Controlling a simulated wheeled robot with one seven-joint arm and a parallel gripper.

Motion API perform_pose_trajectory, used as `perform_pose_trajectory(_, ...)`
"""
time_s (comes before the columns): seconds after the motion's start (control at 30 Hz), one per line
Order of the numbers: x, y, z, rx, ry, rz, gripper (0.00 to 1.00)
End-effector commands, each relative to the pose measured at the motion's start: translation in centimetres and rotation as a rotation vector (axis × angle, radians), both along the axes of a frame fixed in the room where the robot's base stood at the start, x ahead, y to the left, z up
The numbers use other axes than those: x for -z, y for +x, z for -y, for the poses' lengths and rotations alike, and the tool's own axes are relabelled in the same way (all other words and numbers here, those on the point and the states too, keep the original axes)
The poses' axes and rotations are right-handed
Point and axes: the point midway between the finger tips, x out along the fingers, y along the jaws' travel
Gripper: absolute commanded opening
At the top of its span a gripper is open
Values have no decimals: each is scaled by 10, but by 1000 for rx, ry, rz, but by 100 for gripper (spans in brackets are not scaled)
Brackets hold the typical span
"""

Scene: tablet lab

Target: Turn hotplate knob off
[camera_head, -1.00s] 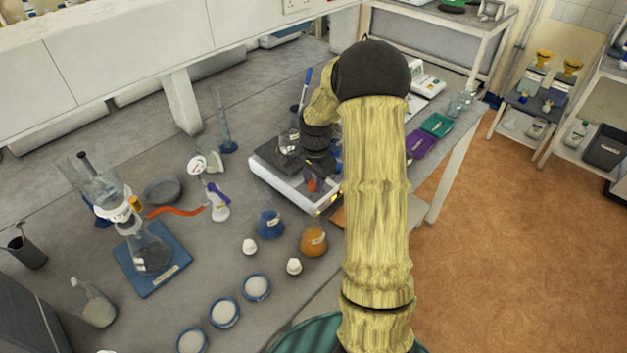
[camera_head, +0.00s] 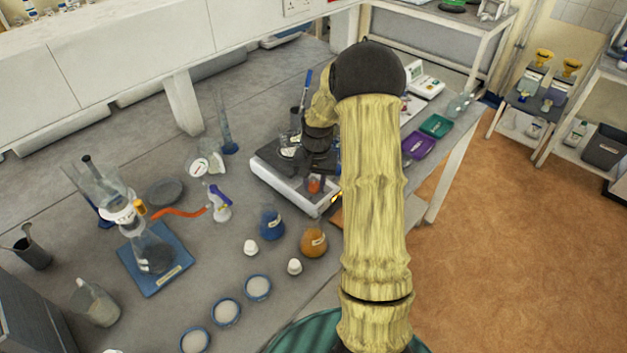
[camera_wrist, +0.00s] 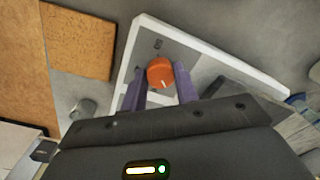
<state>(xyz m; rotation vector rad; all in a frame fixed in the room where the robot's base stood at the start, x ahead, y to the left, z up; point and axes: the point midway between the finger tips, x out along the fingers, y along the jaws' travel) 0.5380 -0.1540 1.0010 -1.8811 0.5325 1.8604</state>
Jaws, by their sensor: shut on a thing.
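The hotplate (camera_head: 281,184) is a white unit with a dark top on the bench, left of my arm in the head view. Its white casing also shows in the wrist view (camera_wrist: 205,45). The orange knob (camera_wrist: 161,72) has a white pointer line and sits on the hotplate's panel. It also shows small in the head view (camera_head: 314,185). My gripper (camera_wrist: 160,82) has its two purplish fingers on either side of the knob, shut on it. In the head view my arm hides part of the hotplate's right side.
A blue flask (camera_head: 271,224) and an orange flask (camera_head: 313,241) stand in front of the hotplate. A beaker (camera_head: 288,143) is on or behind its top. A purple tray (camera_head: 418,146) and a green tray (camera_head: 436,126) lie right of my arm. Glassware stands at left.

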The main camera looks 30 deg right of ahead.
Motion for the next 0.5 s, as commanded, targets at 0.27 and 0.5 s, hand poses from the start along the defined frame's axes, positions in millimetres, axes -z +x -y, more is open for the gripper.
perform_pose_trajectory(0.27,-2,1,1,-263,-2,3,7)
perform_pose_trajectory(0.5,-2,2,1,-482,-1,3,7)
